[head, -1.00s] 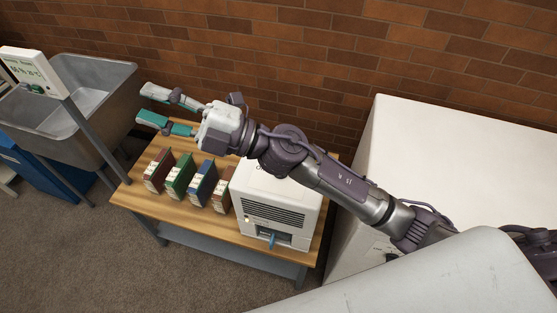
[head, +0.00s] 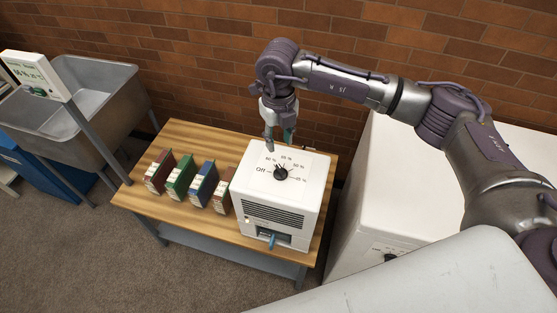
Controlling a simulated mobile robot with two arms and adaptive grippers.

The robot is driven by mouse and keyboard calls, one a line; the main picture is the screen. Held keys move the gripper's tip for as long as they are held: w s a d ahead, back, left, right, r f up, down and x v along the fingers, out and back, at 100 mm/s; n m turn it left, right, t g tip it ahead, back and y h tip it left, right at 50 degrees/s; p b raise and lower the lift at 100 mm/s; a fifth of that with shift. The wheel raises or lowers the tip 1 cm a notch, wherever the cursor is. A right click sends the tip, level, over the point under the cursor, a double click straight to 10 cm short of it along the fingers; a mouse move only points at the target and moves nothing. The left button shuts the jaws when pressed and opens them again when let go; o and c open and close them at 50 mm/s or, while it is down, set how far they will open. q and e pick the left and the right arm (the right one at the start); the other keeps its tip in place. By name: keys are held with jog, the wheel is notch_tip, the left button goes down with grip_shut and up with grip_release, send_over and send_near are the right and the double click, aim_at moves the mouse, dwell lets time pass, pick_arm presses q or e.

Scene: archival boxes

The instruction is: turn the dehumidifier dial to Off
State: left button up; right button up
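The white dehumidifier (head: 309,213) stands at the right end of a wooden table. Its black dial (head: 281,174) is on the top face, ringed by printed marks, with Off on the left and percent values around the back and right. The dial's pointer is too small to read surely. My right gripper (head: 279,144) hangs fingers down above the back of the dehumidifier, behind the dial in the picture. Its fingers are apart with nothing between them, and it appears clear of the dial. My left gripper is not in view.
Several upright archival boxes (head: 180,178) stand left of the dehumidifier on the wooden table (head: 205,138). A blue tab (head: 272,241) shows on the dehumidifier's front. A metal sink (head: 110,90) and a display panel (head: 34,74) are at left, a large white cabinet (head: 400,190) at right.

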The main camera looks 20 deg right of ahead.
aim_at(278, 166)
notch_tip(278, 166, down, 10)
jog(key=shift+f+p, duration=0.1)
jog(key=shift+p, duration=1.15)
grip_shut()
